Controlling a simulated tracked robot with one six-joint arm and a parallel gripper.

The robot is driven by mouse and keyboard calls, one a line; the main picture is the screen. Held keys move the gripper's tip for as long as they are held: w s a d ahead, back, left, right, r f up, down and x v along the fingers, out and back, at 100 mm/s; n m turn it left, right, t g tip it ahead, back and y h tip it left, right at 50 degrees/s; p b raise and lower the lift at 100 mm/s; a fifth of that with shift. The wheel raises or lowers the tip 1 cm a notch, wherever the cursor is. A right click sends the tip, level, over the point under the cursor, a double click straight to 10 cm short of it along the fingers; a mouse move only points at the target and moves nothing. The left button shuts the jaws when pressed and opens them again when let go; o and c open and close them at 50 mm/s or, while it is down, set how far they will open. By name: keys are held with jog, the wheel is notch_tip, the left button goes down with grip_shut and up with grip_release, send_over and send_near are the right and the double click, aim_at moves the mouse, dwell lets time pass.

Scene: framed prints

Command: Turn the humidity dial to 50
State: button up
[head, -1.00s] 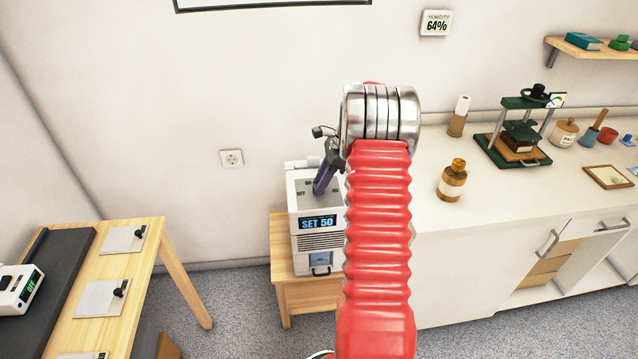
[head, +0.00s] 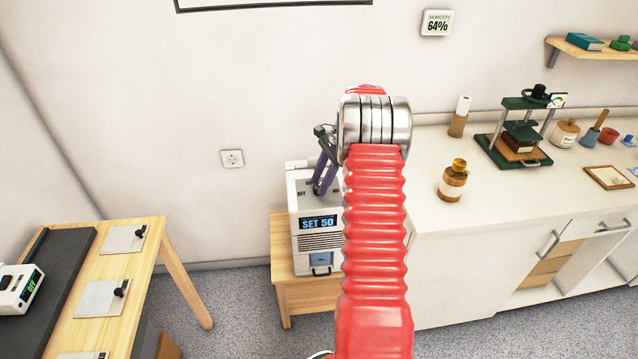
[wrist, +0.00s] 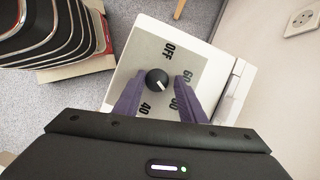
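The dehumidifier (head: 300,225) is a white box on a low wooden stand, and its display (head: 318,222) reads SET 50. In the wrist view its black humidity dial (wrist: 157,79) sits on a grey plate (wrist: 140,65) marked OFF, 40 and 60, with another number partly hidden by a finger. The dial's white pointer line is visible on its top. My gripper (wrist: 157,92) is open, with its purple fingers on either side of the dial and a gap to each. In the head view the gripper (head: 318,190) is over the box top, and the dial is hidden there.
A wall display (head: 437,23) reads humidity 64%. The white counter (head: 440,215) at right holds a brown bottle (head: 453,180) and a green press (head: 520,130). A wooden table (head: 145,235) stands at left. A wall socket (head: 232,158) is left of the box.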

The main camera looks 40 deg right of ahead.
jog(key=shift+o, duration=1)
jog(key=v, duration=1.3)
jog(key=shift+r, duration=0.3)
jog(key=shift+d, duration=0.1)
